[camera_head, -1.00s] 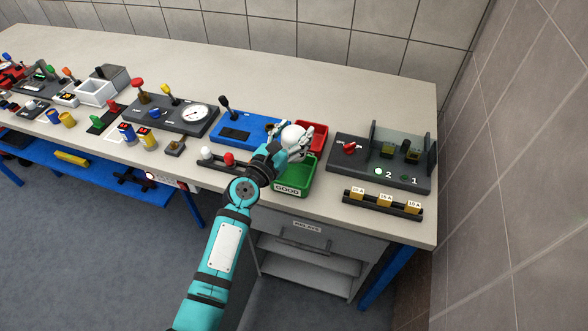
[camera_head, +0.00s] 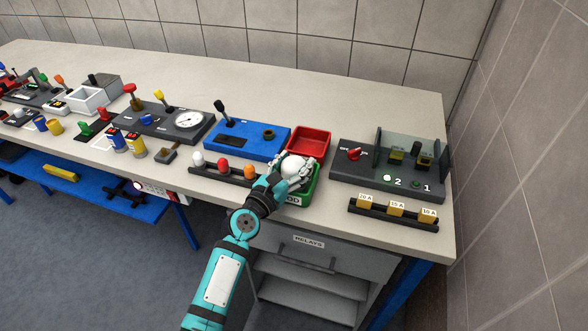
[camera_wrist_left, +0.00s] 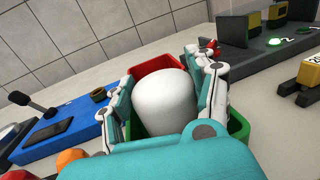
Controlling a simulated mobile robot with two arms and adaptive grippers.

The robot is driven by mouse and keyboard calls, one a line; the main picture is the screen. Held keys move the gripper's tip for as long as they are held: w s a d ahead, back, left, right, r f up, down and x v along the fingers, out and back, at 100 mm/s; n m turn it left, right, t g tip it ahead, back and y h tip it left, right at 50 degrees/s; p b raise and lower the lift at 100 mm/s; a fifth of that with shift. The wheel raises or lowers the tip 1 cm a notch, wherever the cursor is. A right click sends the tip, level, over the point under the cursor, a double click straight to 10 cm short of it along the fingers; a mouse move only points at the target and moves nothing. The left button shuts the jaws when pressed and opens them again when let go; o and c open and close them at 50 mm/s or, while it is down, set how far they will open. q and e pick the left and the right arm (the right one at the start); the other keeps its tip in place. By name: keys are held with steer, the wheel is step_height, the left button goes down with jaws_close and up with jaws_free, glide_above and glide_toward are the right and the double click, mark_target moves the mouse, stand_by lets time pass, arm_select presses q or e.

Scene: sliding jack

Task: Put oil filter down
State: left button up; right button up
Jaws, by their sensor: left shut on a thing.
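The oil filter is a white rounded cylinder (camera_wrist_left: 167,100), held between the fingers of my left gripper (camera_head: 296,170). In the left wrist view the fingers (camera_wrist_left: 168,92) press on its two sides. The filter and gripper are over the green bin (camera_head: 314,190), marked GOOD, which they partly cover. I cannot tell whether the filter touches the bin floor. The red bin (camera_head: 309,142) stands directly behind the green one and looks empty. My right gripper is not in view.
A blue station (camera_head: 247,140) with a lever and round socket is left of the bins. A rail of coloured knobs (camera_head: 223,166) is in front of it. A dark panel (camera_head: 385,182) with switches and the fuse rack (camera_head: 393,214) are on the right. The back of the table is clear.

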arm_select(q)
steer(key=o, duration=0.9)
steer(key=shift+s, duration=0.1)
steer(key=shift+c, duration=0.2)
steer(key=o, duration=0.5)
steer(key=shift+r, duration=0.15)
steer(key=shift+s+a, duration=0.15)
steer(key=shift+s, duration=0.1)
steer(key=v, duration=1.1)
steer(key=shift+s+a, duration=0.1)
steer(key=shift+s, duration=0.1)
